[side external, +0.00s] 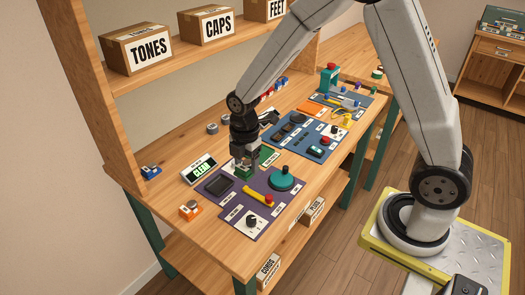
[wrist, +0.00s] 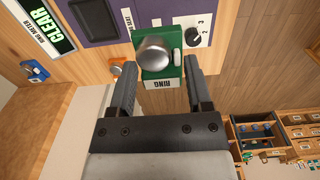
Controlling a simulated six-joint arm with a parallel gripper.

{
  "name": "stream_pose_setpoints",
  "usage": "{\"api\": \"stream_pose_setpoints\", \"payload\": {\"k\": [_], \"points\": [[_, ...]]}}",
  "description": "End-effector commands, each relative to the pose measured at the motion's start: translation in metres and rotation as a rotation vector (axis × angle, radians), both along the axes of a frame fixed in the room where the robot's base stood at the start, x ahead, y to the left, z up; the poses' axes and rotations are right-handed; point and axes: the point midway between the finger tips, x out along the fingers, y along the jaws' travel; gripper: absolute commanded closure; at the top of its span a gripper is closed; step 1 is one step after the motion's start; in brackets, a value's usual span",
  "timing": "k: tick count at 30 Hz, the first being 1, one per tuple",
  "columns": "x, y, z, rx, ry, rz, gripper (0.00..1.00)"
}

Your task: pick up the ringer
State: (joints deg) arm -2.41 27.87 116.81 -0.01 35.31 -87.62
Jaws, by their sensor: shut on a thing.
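The ringer is a green block with a silver dome bell (wrist: 153,55) and a label reading RING, upside down, in the wrist view. My gripper (wrist: 157,72) has one finger on each side of the green block and is shut on it. In the side view my gripper (side external: 242,170) points down just above the purple mat (side external: 228,212), near its far edge. There it mostly hides the ringer, and I cannot tell whether the ringer is clear of the surface. A green patch (side external: 268,157) shows behind the gripper; I cannot tell whether it belongs to the ringer.
The purple mat carries a dark pad (side external: 219,186), a teal round part (side external: 282,178), a yellow handset (side external: 258,196) and a white dial plate (side external: 249,222). A CLEAR display (side external: 200,168) stands left of it. Blue mats with parts lie beyond.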

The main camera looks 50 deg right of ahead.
Motion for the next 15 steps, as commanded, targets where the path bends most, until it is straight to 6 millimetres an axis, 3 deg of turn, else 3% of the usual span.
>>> {"api": "stream_pose_setpoints", "payload": {"k": [6,15], "points": [[-0.02,-0.001,0.01,0.0,-0.002,0.0,1.0],[-0.029,-0.001,0.013,0.0,-0.001,0.0,1.0]]}}
